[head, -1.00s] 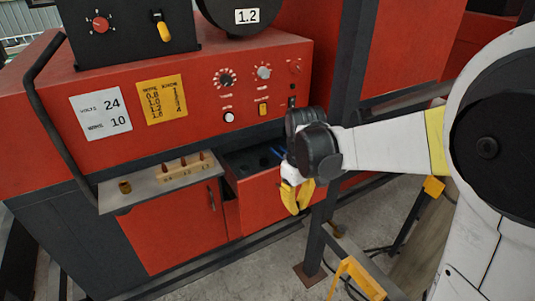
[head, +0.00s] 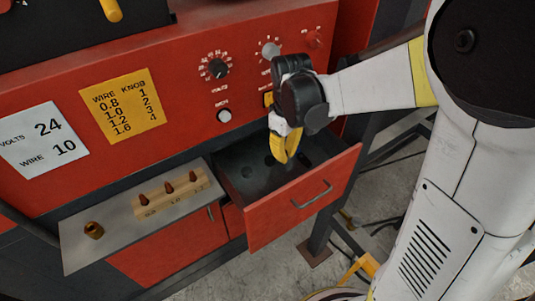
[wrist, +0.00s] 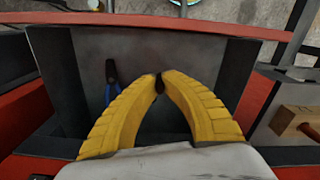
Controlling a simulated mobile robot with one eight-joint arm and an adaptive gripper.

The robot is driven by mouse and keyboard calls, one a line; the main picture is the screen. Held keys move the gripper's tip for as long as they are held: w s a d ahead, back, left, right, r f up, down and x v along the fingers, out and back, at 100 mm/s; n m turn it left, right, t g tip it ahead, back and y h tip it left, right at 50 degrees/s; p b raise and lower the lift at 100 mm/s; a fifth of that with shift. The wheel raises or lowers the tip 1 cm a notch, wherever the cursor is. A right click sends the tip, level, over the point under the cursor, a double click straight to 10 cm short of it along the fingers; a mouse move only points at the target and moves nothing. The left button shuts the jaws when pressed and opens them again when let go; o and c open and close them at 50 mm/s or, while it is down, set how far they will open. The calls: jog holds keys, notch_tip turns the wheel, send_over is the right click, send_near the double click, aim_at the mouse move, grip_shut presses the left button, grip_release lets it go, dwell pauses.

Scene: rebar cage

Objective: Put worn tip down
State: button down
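My gripper (head: 285,160) is over the open drawer (head: 305,198), pointing down. In the wrist view its yellow fingers (wrist: 158,82) meet at the tips around a small dark piece (wrist: 159,86), which looks like the worn tip. Most of that piece is hidden by the fingers. The grey drawer floor (wrist: 185,62) lies below the fingertips; I cannot tell the height. Pliers with blue handles (wrist: 112,82) lie in the drawer, left of the fingers in the wrist view.
A shelf (head: 110,245) left of the drawer carries a wooden block (head: 170,195) with 3 copper-coloured tips and a brass nozzle (head: 93,230). The red machine panel (head: 190,85) with its knobs rises behind. Some drawer floor around my gripper is bare.

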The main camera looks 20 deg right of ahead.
jog(key=f, duration=0.2)
jog(key=f+b, duration=0.1)
jog(key=f, duration=0.4)
jog(key=shift+s+f+b, duration=0.3)
jog(key=shift+s+f, duration=0.05)
jog(key=shift+f, duration=0.05)
jog(key=shift+f+b, duration=0.35)
jog(key=shift+f, duration=1.4)
jog(key=shift+f, duration=0.1)
jog(key=c, duration=1.9)
grip_release()
jog(key=shift+f, duration=0.1)
jog(key=shift+c, duration=0.2)
jog(key=o, duration=0.4)
jog(key=shift+c, duration=0.2)
